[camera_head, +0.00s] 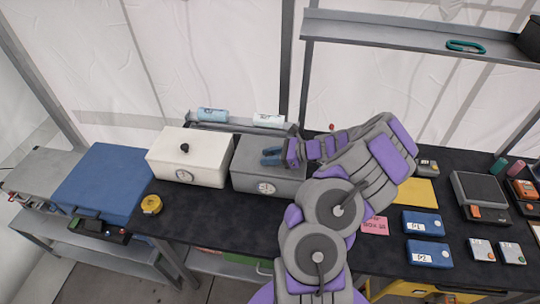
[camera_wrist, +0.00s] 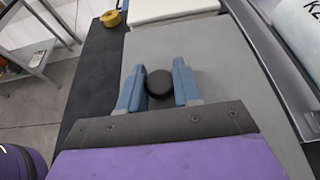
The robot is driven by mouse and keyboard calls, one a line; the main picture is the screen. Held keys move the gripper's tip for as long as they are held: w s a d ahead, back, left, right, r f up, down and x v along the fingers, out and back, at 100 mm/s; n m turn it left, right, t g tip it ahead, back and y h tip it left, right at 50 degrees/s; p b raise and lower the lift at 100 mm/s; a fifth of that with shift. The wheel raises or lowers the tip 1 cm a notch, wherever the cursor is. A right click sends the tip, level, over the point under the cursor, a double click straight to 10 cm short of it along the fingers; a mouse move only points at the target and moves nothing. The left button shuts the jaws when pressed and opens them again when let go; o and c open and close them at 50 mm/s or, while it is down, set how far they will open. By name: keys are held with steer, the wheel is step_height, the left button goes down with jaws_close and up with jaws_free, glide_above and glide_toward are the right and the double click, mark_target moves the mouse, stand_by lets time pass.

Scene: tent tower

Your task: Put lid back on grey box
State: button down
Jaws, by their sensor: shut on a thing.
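The grey box (camera_head: 265,187) stands on the dark table, right of the white box, with a round dial on its front. Its grey lid (camera_head: 252,152) lies over the box top; I cannot tell whether it is fully seated. The lid fills much of the wrist view (camera_wrist: 215,50), with a round black knob (camera_wrist: 160,83) on it. My gripper (camera_head: 270,157) is over the lid, its blue fingers shut on the knob from both sides. The fingers hide the knob in the head view.
A white box (camera_head: 190,170) with a black-knobbed lid stands close on the left. A rack with two rolls (camera_head: 212,114) is behind the boxes. A yellow tape roll (camera_head: 151,204) sits at the table's left front. Blue cases (camera_head: 424,223) and devices fill the right side.

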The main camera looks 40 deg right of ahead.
steer(key=shift+f, duration=0.25)
steer(key=c, duration=0.7)
jaws_free()
steer(key=shift+s+d, duration=0.1)
steer(key=p+v, duration=0.2)
steer(key=v, duration=1.5)
steer(key=shift+d, duration=0.1)
